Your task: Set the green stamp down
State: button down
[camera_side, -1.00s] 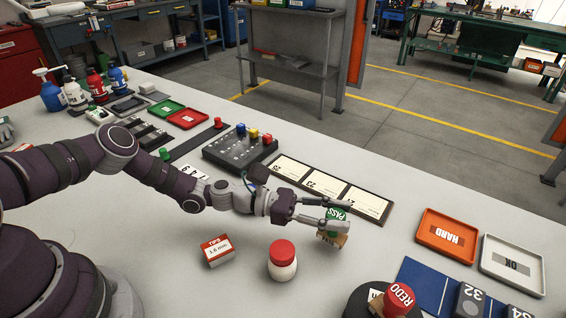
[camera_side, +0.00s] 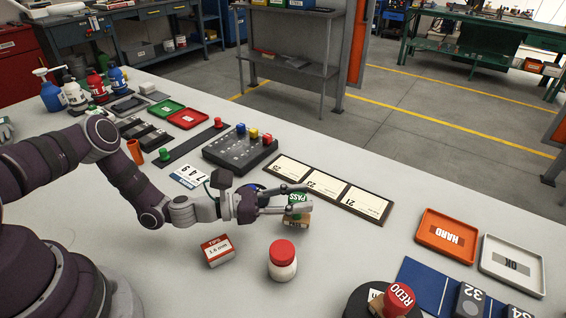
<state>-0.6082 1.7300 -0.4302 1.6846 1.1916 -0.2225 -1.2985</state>
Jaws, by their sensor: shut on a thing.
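The green stamp (camera_side: 297,204), marked PASS and with a wooden lower part, is between the fingers of my gripper (camera_side: 291,201). My gripper is shut on it. The stamp looks roughly upright and is at or just above the table, near the front edge of the card board (camera_side: 327,187). I cannot tell whether its base touches the table. The fingers hide part of its side.
A white jar with a red lid (camera_side: 282,259) and a TIPS box (camera_side: 217,250) stand in front. The red REDO stamp (camera_side: 398,299) is at the bottom right. An orange HARD tray (camera_side: 447,236) and a grey OK tray (camera_side: 512,264) lie to the right. A black peg block (camera_side: 240,148) is behind.

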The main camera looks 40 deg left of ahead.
jog(key=shift+f, duration=0.5)
jog(key=shift+f, duration=0.15)
jog(key=c, duration=0.8)
grip_release()
